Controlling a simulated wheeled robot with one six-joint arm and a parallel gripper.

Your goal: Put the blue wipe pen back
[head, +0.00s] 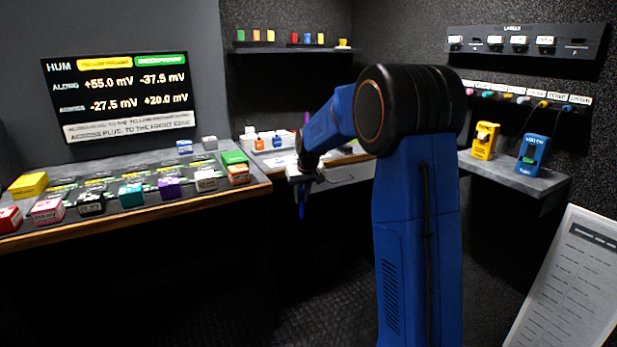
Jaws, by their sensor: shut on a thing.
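My gripper (304,178) is at the end of my blue arm, in front of the back counter near the middle of the head view. It is shut on a thin blue pen (302,203), which hangs roughly upright below the fingers. The fingers are small and dark here, so the exact grip is hard to see. My arm hides part of the back counter.
A counter with several coloured blocks (168,188) stands at left under a wall screen (120,96). Small bottles (259,142) stand on the back counter. A right shelf (520,178) holds a yellow device (485,140) and a blue device (533,153). The floor at centre is clear.

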